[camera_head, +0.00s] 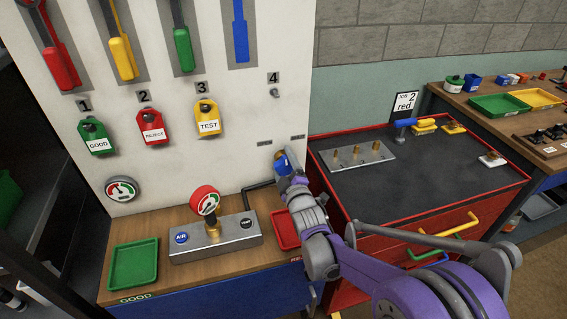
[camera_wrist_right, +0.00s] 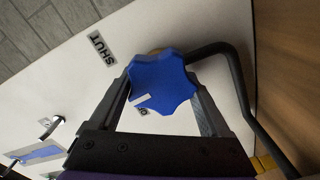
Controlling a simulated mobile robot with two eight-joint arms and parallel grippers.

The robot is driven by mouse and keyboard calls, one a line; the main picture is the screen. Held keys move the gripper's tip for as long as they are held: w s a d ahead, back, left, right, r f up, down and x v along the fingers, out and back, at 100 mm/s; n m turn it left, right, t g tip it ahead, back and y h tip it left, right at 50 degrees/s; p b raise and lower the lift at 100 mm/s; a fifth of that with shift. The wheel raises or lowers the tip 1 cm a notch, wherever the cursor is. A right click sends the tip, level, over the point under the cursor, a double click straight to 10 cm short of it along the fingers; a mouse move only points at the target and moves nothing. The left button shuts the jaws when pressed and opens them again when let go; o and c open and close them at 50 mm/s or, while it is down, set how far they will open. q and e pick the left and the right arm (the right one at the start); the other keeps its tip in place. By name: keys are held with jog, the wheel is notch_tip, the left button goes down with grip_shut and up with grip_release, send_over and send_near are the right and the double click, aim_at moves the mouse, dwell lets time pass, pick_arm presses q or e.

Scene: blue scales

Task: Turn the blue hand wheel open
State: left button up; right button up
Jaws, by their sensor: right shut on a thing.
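The blue hand wheel (camera_wrist_right: 165,80) is lobed, with a pale mark near its lower left edge. It sits on the white panel (camera_head: 235,165), just above the bench. In the head view only a small part of the wheel (camera_head: 282,160) shows beside my gripper. My right gripper (camera_wrist_right: 163,92) is shut on the wheel, one finger on each side of it. It also shows in the head view (camera_head: 284,163). A SHUT label (camera_wrist_right: 102,48) is at the wheel's upper left in the wrist view. My left gripper is not in view.
A black pipe (camera_wrist_right: 240,85) bends close past the wheel and my finger. A red tool cabinet (camera_head: 420,185) stands right.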

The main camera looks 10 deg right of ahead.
jog(key=n, duration=0.5)
jog(key=shift+f+n, duration=0.25)
jog(key=shift+n, duration=0.05)
jog(key=n, duration=0.4)
jog(key=shift+f+n, duration=0.15)
jog(key=shift+n, duration=0.25)
jog(key=o, duration=1.2)
jog(key=s, duration=1.1)
jog(key=shift+d+b, duration=0.2)
jog(key=shift+b, duration=0.1)
